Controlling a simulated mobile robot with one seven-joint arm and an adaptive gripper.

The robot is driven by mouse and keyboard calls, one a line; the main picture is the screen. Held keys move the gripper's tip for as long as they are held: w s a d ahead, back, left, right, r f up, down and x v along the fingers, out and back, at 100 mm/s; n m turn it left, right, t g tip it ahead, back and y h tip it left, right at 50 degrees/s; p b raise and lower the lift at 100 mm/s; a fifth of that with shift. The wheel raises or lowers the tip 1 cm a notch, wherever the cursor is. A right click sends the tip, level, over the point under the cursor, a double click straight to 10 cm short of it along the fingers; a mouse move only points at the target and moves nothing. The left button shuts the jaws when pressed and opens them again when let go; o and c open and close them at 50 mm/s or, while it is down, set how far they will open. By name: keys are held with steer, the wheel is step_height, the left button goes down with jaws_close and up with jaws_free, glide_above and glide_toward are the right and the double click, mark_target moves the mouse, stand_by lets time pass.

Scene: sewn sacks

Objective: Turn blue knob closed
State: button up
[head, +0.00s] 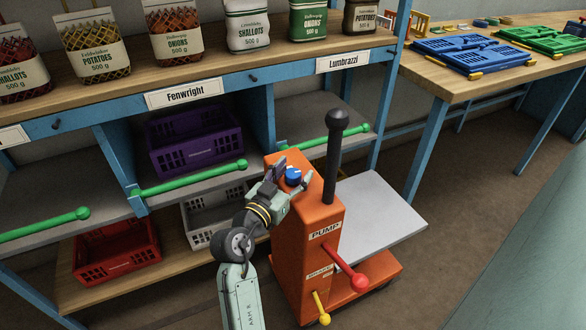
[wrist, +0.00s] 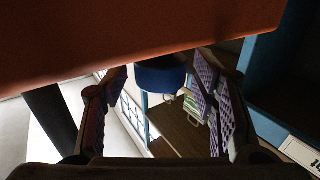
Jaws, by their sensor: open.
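The blue knob (head: 293,176) sits on top of the orange pump column (head: 318,240), near its left edge. My gripper (head: 278,176) is at the top of the column, just left of the knob in the head view. In the wrist view the knob (wrist: 160,74) hangs from the orange surface (wrist: 130,35), between the two open fingers of my gripper (wrist: 158,100) and toward their tips. Space shows on both sides of the knob there. Whether a finger touches it cannot be told. The knob's marking is too small to read.
A black-knobbed lever (head: 334,150) rises beside the knob. A red-tipped lever (head: 358,281) and a yellow-tipped lever (head: 322,310) stick out lower. Behind stands a blue-framed shelf with green rails (head: 195,178), a purple crate (head: 195,145) and a red crate (head: 115,250).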

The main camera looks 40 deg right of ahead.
steer(key=shift+w+d, duration=0.1)
steer(key=shift+d, duration=0.05)
steer(key=shift+c, duration=0.2)
steer(key=c, duration=1.1)
